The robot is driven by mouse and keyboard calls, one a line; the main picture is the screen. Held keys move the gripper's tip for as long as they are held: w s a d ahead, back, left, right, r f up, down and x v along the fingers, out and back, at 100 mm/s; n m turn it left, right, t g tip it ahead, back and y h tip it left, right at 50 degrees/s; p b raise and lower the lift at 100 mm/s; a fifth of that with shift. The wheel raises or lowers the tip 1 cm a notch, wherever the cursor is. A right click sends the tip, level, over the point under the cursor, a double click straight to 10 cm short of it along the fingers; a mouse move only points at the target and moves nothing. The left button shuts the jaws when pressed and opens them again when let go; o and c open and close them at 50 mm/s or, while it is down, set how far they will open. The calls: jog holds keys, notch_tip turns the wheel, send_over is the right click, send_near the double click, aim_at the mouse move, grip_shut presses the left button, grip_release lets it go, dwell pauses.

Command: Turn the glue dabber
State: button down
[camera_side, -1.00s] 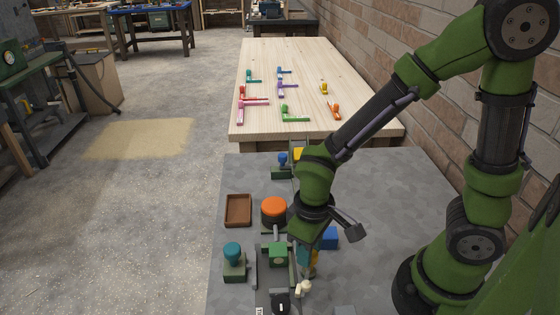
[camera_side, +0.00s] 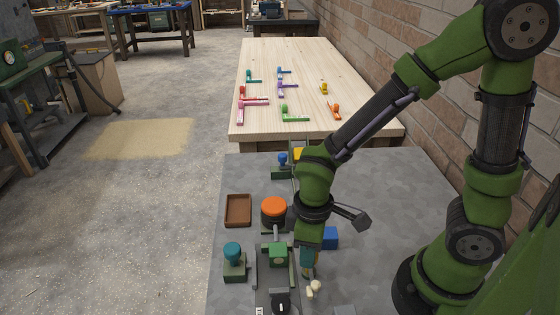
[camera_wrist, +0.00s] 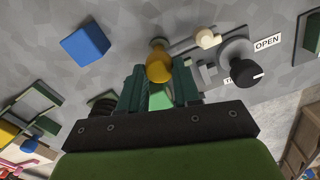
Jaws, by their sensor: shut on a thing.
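The yellow-orange piece I take for the glue dabber (camera_wrist: 159,69) stands between the two dark green fingers of my gripper (camera_wrist: 160,88) in the wrist view. My gripper is shut on it, and the fingers hide its lower sides. In the side view my gripper (camera_side: 308,262) points down at the front of the grey bench, with a little of the dabber (camera_side: 309,273) showing below. A cream knob (camera_side: 315,288) is just beside it; it also shows in the wrist view (camera_wrist: 205,39). I cannot tell whether the knob joins the dabber.
A blue block (camera_side: 329,238) lies close by on the grey bench (camera_side: 395,190). A green fixture (camera_side: 278,254), an orange-topped drum (camera_side: 274,208), a teal-knobbed block (camera_side: 233,262) and a brown tray (camera_side: 238,210) stand left. A black dial (camera_wrist: 243,72) is near an OPEN label.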

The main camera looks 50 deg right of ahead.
jog(key=c, duration=0.8)
grip_release()
notch_tip(320, 180, up, 17)
jog(key=d+m+t, duration=0.2)
jog(key=m, duration=0.1)
jog(key=d+r+m+t+y, duration=0.1)
jog(key=d+m+t, duration=0.1)
jog(key=d+m, duration=0.1)
jog(key=d+r+m+t+y, duration=0.1)
jog(key=d+m+t, duration=0.2)
jog(key=shift+s+m, duration=0.15)
jog(key=shift+m, duration=0.15)
